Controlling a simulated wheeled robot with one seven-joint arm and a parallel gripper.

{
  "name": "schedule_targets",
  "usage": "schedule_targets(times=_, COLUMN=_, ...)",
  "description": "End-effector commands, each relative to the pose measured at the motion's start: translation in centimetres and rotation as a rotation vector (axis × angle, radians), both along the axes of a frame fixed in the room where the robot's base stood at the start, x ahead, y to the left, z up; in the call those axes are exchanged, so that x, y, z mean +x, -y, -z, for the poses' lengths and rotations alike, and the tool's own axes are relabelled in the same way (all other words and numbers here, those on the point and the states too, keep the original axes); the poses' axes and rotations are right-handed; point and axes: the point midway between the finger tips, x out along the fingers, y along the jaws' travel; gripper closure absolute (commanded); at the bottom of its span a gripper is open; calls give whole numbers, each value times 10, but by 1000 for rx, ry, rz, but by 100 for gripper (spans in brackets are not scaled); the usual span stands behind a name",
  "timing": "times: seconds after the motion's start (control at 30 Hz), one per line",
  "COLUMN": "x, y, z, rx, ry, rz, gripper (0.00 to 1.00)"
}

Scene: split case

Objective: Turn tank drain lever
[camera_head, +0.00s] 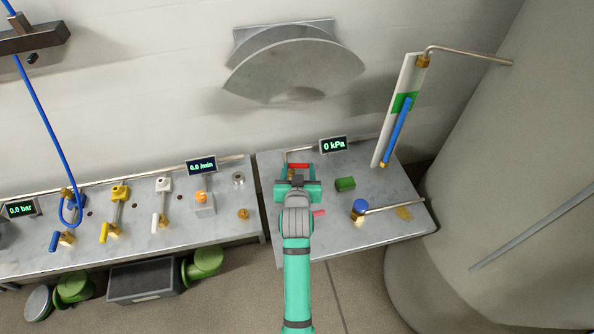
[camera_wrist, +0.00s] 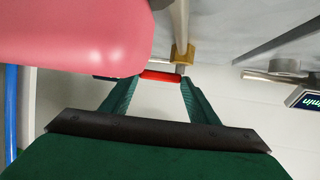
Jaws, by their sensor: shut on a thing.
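My gripper (camera_head: 298,178) is over the left part of the right bench and is shut on a red lever handle (camera_head: 299,166). In the wrist view my gripper's fingers (camera_wrist: 158,82) reach forward to the red handle (camera_wrist: 160,76), which lies across between their tips. A brass fitting (camera_wrist: 181,55) on a grey pipe is just beyond the handle. My gripper and arm hide the lever's base in the head view. The large grey tank (camera_head: 470,200) stands at the right.
A pink object (camera_head: 319,213) shows beside my arm and fills the wrist view's upper left. Right of my gripper are a green block (camera_head: 345,184) and a blue-topped brass fitting (camera_head: 359,208) with a pipe. A 0 kPa display (camera_head: 333,145) stands behind. The left bench (camera_head: 220,227) holds several valves.

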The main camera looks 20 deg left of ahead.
Motion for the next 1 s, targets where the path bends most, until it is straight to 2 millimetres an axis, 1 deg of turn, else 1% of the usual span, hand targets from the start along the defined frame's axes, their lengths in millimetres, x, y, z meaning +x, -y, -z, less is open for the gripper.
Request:
schedule_targets(times=0.5, x=10, y=2, z=1, rx=1, ry=-2, rz=-242, gripper=68)
schedule_targets(times=0.97, x=10, y=2, z=0, rx=2, ry=1, rz=-273, gripper=68)
schedule_targets(times=1.0, x=10, y=2, z=0, rx=2, ry=1, rz=-273, gripper=36)
